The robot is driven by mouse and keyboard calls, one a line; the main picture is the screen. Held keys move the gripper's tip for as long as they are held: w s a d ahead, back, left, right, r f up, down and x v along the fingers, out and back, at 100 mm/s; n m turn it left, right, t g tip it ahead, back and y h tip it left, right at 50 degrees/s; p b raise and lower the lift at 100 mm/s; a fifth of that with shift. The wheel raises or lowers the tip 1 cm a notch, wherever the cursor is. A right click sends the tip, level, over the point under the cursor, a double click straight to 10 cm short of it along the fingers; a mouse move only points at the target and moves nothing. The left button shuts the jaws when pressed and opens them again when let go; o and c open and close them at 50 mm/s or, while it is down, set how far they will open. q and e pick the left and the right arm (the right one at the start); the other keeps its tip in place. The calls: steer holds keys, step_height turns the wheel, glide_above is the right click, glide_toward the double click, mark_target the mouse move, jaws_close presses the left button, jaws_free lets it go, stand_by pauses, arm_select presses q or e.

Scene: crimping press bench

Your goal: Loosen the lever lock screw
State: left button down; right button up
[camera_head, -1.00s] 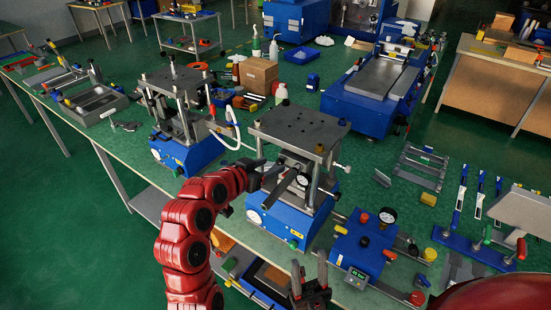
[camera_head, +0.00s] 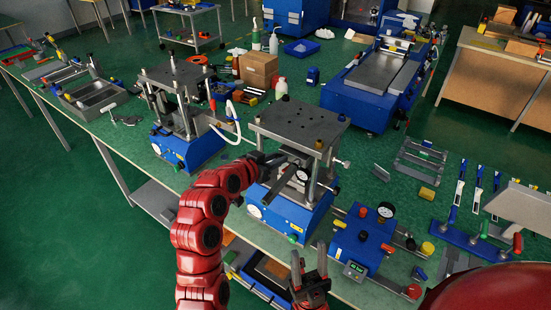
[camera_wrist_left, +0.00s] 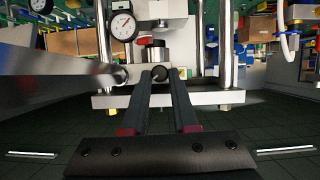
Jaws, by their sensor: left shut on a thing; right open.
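The press (camera_head: 298,127) with a grey top plate and blue base stands at the front of the bench. Its grey lever bar (camera_head: 278,181) slants across its front and shows large and blurred at left in the left wrist view (camera_wrist_left: 45,75). My left gripper (camera_head: 277,161) is at the press front. In the left wrist view its fingertips (camera_wrist_left: 160,77) are shut on a small dark round screw head (camera_wrist_left: 158,72), apparently the lever lock screw, mostly hidden by the fingers. My right gripper (camera_head: 309,268) is open and empty, low in front of the bench.
A dial gauge (camera_head: 302,174) sits beside the lever, close to my left fingers. A second press (camera_head: 176,80) stands to the left. A blue box with a gauge (camera_head: 362,240) is to the right. Blue trays (camera_head: 265,285) lie below the bench's front edge.

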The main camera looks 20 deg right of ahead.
stand_by(0.3)
arm_select(q)
steer(key=shift+w+a+f+n+g+h+b, duration=0.15)
steer(key=shift+f+n+g+h+b, duration=0.15)
steer(key=shift+n+h+b, duration=1.85)
steer(key=shift+w+a+f+n+g+h+b, duration=0.2)
steer(key=shift+n+g+h+b, duration=0.5)
steer(key=shift+n, duration=2.9)
steer(key=shift+w+f+n+g+h+b, duration=0.1)
steer(key=shift+f+n+h+b, duration=0.2)
steer(key=shift+n+h+b, duration=1.85)
steer(key=shift+n+y+p, duration=0.5)
steer(key=shift+n+y, duration=0.4)
steer(key=shift+y, duration=0.1)
